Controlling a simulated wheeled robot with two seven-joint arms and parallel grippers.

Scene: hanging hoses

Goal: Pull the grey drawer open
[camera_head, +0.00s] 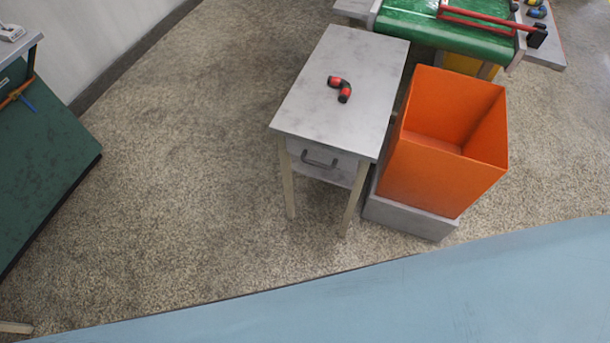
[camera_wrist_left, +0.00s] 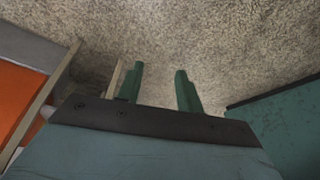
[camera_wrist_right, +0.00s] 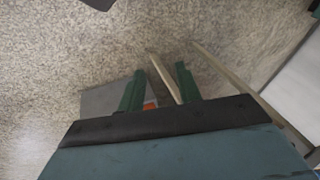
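The grey drawer (camera_head: 322,167) sits in the front of a small grey table (camera_head: 338,82) in the head view. It looks shut, and its dark bar handle (camera_head: 320,160) faces me. My left gripper (camera_wrist_left: 159,72) shows in the left wrist view with its two green fingers apart and nothing between them. My right gripper (camera_wrist_right: 159,75) shows in the right wrist view, also with its fingers apart; a thin table leg (camera_wrist_right: 163,76) appears behind the gap. Neither gripper shows in the head view, and neither touches the handle in these frames.
An orange bin (camera_head: 443,140) stands on a grey block (camera_head: 408,216) right of the table. A black and red elbow piece (camera_head: 341,88) lies on the tabletop. A green conveyor (camera_head: 440,25) is behind. Open floor (camera_head: 190,170) lies to the left.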

